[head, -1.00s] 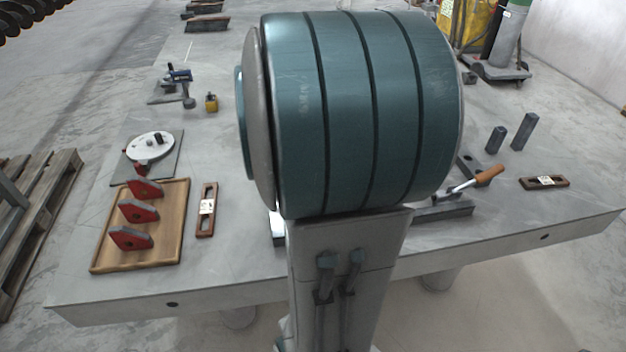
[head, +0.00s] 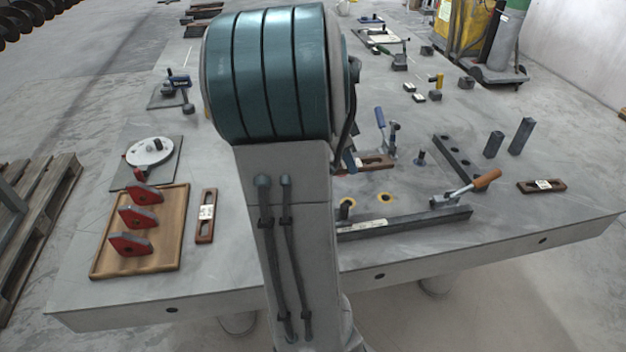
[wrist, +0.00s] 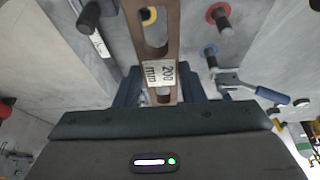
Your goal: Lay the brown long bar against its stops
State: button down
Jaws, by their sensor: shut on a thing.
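My gripper (wrist: 130,88) is shut on a brown slotted bar (wrist: 163,50) labelled 200 mm, which runs up and away between the fingers in the wrist view. In the head view this bar (head: 376,162) shows just right of my arm, over the table's middle; my arm hides its left part and most of the gripper. I cannot tell whether the bar touches the table or any pin.
A dark rail (head: 400,222) with an orange-handled clamp (head: 470,188) lies along the front. A blue-handled clamp (head: 387,130) stands behind the bar. Other brown bars lie at left (head: 206,216) and right (head: 542,186). A wooden tray (head: 166,250) holds red-faced blocks.

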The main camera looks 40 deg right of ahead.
jog(key=w+a+f, duration=0.1)
jog(key=w, duration=0.2)
jog(key=w+a+f, duration=0.1)
jog(key=w+f, duration=0.1)
jog(key=w+a+f, duration=0.1)
jog(key=w+f, duration=0.1)
jog(key=w, duration=0.1)
jog(key=shift+w+a+f, duration=0.1)
jog(key=shift+w+f, duration=0.15)
jog(key=shift+w, duration=0.05)
jog(key=shift+f, duration=1.95)
jog(key=shift+f, duration=0.1)
jog(key=shift+f, duration=0.15)
jog(key=c, duration=0.9)
grip_release()
